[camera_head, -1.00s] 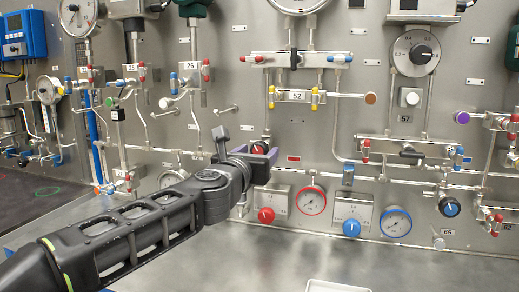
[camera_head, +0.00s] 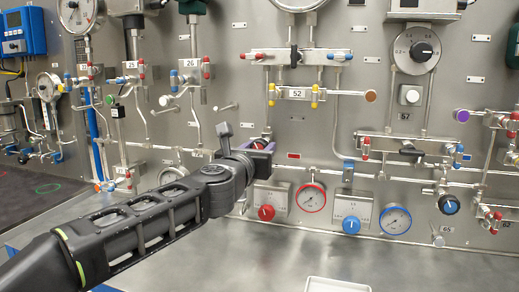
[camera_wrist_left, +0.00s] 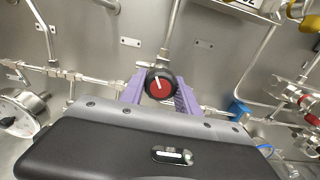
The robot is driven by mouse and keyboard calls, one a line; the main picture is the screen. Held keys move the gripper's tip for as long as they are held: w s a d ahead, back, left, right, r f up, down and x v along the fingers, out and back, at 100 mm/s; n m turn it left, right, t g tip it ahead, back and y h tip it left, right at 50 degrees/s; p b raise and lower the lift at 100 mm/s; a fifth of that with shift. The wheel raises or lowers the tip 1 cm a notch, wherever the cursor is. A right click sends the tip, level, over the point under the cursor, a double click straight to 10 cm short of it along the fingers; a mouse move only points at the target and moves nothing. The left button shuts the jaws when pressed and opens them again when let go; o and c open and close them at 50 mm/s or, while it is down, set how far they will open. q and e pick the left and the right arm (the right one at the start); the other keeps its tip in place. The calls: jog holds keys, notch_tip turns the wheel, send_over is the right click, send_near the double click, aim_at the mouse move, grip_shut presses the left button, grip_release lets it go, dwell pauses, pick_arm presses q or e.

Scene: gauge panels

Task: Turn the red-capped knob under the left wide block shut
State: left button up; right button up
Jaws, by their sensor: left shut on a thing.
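The red-capped knob (camera_wrist_left: 161,84) has a black rim and a white line across its red face. In the left wrist view this line runs nearly straight up, leaning slightly left. In the head view the knob (camera_head: 259,144) is partly hidden by my gripper. My left gripper (camera_wrist_left: 160,93) has its purple fingers on either side of the knob and is shut on it. The wide block (camera_head: 272,57) is up on the panel, with pipes running down from it towards the knob. My right gripper is not in view.
Below the knob are a red dial knob (camera_head: 265,212), a red-rimmed gauge (camera_head: 311,198), a blue dial knob (camera_head: 351,225) and a blue-rimmed gauge (camera_head: 395,220). Pipes run close beside my fingers. The grey bench (camera_head: 230,262) below is mostly clear, with a white tray (camera_head: 338,285) at its front.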

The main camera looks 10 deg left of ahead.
pick_arm(q)
grip_shut()
jog(key=shift+m, duration=0.4)
jog(key=m+p, duration=0.1)
jog(key=m, duration=0.4)
jog(key=shift+r+p, duration=0.15)
jog(key=shift+p, duration=0.2)
jog(key=m+p, duration=0.1)
jog(key=m, duration=0.4)
jog(key=shift+m+p, duration=0.35)
jog(key=shift+m, duration=0.05)
jog(key=m+p, duration=0.2)
jog(key=m, duration=0.4)
jog(key=shift+r, duration=0.1)
jog(key=m+p, duration=0.1)
jog(key=m, duration=0.2)
jog(key=shift+m+p, duration=0.9)
jog(key=shift+m, duration=0.8)
